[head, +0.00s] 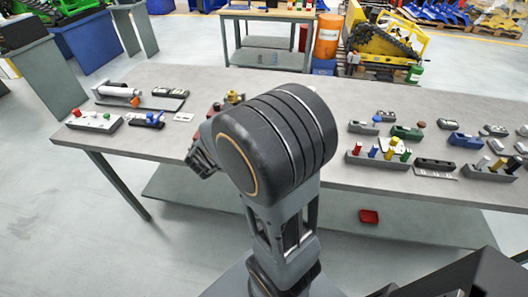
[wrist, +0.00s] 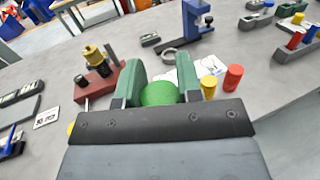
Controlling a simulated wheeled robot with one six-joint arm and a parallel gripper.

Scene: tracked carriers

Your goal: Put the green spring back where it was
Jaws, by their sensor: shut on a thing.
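In the wrist view my gripper (wrist: 160,78) is shut on the green spring (wrist: 158,94), a bright green rounded piece held between its two dark green jaws. Its lower part is hidden behind the gripper body. The spring is over the grey table, and I cannot tell its height. In the head view my gripper (head: 203,157) shows only partly at the left of my arm, and the spring is hidden there. A yellow cylinder (wrist: 208,87) and an orange-red cylinder (wrist: 233,77) stand just right of the jaws, in front of a white printed card (wrist: 207,67).
A red-brown block (wrist: 98,82) with black and yellow knobs is close left of the jaws. In the head view, a grey rack (head: 378,161) with coloured pegs stands right.

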